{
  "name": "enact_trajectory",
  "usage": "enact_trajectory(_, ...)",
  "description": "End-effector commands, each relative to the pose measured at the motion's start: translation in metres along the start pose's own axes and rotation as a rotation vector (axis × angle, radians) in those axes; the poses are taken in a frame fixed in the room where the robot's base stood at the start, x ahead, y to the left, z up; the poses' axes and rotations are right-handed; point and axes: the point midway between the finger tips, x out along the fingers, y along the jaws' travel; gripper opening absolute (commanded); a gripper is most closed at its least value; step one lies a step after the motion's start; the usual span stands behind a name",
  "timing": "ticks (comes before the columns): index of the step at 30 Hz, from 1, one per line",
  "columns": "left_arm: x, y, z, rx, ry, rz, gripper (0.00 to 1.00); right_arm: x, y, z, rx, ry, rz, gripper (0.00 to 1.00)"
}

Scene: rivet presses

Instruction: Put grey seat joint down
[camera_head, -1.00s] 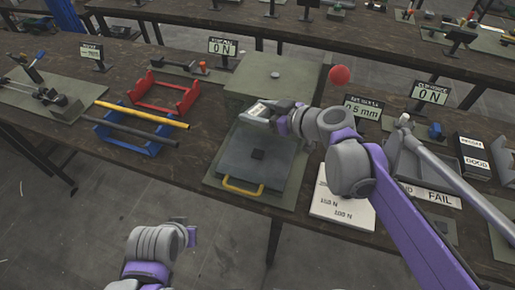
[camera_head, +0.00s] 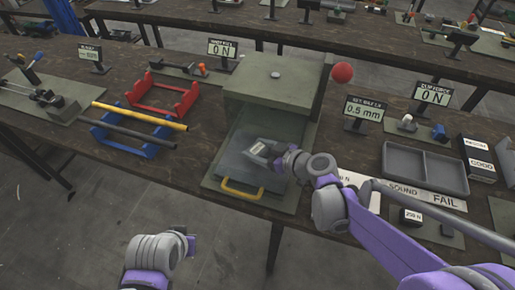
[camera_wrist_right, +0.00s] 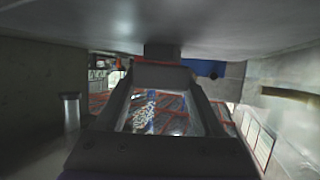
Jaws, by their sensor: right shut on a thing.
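My right gripper (camera_head: 260,150) is over the grey sliding plate (camera_head: 228,168) with the yellow handle (camera_head: 242,190), in front of the press housing (camera_head: 270,85). It is shut on a small dark grey piece, which I take to be the grey seat joint. In the right wrist view a dark grey block (camera_wrist_right: 163,75) shows between the converging fingertips. In the head view the gripper hides it, so I cannot tell whether it touches the plate. My left gripper (camera_head: 190,245) shows only partly at the bottom; its jaws are not clear.
A red ball knob (camera_head: 342,73) stands beside the press housing. An empty two-part grey tray (camera_head: 424,168) lies to the right. A blue rack (camera_head: 125,140) with two bars and a red rack (camera_head: 163,95) stand to the left.

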Motion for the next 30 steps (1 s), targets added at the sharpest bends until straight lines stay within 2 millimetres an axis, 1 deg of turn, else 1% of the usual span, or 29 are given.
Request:
enact_trajectory(5, 0.0, 0.0, 0.0, 0.0, 0.0, 0.0, 0.0, 0.0, 0.0, 0.0, 0.0, 0.0, 0.0, 0.06)
enact_trajectory(9, 0.003, 0.0, 0.002, 0.0, -0.001, 0.0, 0.0, 0.002, 0.0, 0.004, 0.0, 0.0, 0.0, 0.06)
enact_trajectory(10, 0.003, 0.0, 0.002, 0.0, -0.001, 0.0, 0.0, 0.002, 0.0, 0.004, 0.0, 0.0, 0.0, 0.74)
enact_trajectory(14, 0.002, 0.0, 0.001, 0.0, -0.001, 0.0, 0.0, 0.001, 0.0, 0.003, 0.0, 0.0, 0.0, 0.98)
enact_trajectory(15, 0.002, 0.0, 0.001, 0.0, -0.001, 0.0, 0.0, 0.001, 0.0, 0.003, 0.0, 0.0, 0.0, 0.99)
enact_trajectory(25, 0.004, 0.0, 0.003, 0.0, -0.002, 0.0, 0.0, 0.0, 0.0, 0.004, 0.0, 0.0, 0.0, 0.99)
enact_trajectory(28, 0.002, 0.0, 0.002, 0.0, -0.001, 0.0, 0.0, -0.012, 0.001, 0.003, 0.001, -0.001, 0.002, 0.99)
enact_trajectory(30, 0.001, 0.0, 0.001, 0.0, 0.0, 0.0, 0.0, -0.025, 0.001, 0.003, 0.0, -0.001, 0.004, 0.99)
